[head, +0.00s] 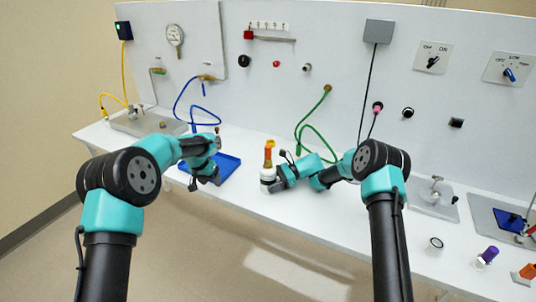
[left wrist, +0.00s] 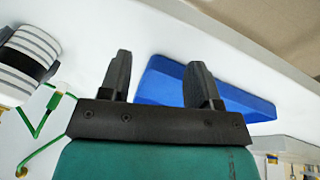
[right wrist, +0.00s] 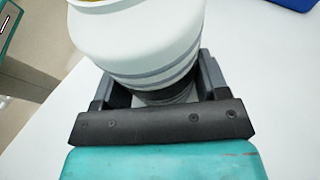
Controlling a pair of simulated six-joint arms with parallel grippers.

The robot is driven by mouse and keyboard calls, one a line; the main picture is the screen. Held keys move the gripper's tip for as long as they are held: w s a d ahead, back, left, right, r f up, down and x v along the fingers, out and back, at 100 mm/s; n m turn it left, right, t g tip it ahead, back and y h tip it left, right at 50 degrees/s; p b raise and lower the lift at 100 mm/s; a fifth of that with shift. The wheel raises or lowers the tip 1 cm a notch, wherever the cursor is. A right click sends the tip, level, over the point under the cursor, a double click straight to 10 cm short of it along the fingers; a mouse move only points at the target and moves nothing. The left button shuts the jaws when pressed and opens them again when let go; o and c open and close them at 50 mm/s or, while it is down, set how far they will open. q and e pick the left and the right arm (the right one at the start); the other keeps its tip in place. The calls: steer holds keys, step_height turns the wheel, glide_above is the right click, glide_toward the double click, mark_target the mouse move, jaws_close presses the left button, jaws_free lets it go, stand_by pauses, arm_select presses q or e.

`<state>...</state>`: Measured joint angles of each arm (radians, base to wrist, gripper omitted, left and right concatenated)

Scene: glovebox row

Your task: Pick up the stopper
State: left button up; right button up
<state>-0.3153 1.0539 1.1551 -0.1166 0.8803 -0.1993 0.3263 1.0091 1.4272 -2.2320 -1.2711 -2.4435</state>
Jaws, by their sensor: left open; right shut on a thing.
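A white bottle (head: 267,175) stands upright near the bench's front edge, with an upright orange and yellow piece (head: 268,152) on top; I cannot tell for sure whether this is the stopper. My right gripper (head: 273,184) is shut on the bottle from the right. In the right wrist view, the bottle (right wrist: 140,45) has grey bands and sits between the fingers, its top cut off by the frame. My left gripper (head: 203,181) is open and empty at the blue tray (head: 229,166). In the left wrist view, its fingers (left wrist: 160,80) are apart before the blue tray (left wrist: 240,104), with the bottle (left wrist: 22,55) at left.
Blue (head: 205,111) and green (head: 312,127) hoses hang from the back panel. At the right are a purple-topped item (head: 490,253), a small round item (head: 435,244) and an orange piece (head: 527,272). The bench between tray and bottle is clear.

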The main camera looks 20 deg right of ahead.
arm_select(q)
steer(key=w+d+r+m, duration=0.1)
steer(key=d+r+m, duration=0.1)
steer(key=d+r, duration=0.5)
steer(key=m+y, duration=0.2)
steer(key=m, duration=0.2)
glide_toward(268, 146)
steer(key=shift+w+a+f, duration=0.1)
steer(key=shift+a+f, duration=0.1)
steer(key=shift+f, duration=0.15)
steer(key=shift+f, duration=0.1)
steer(key=shift+w+d+f, duration=0.1)
steer(key=shift+d+f, duration=0.1)
steer(key=shift+f, duration=1.25)
steer(key=shift+w+d+f, duration=0.15)
steer(key=shift+d+f, duration=0.05)
steer(key=shift+f, duration=1.25)
steer(key=shift+w+d+f, duration=0.1)
steer(key=shift+d+f, duration=0.1)
steer(key=shift+f, duration=1.3)
steer(key=shift+w+d+f, duration=0.1)
steer(key=shift+d+f, duration=0.1)
steer(key=shift+f, duration=1.25)
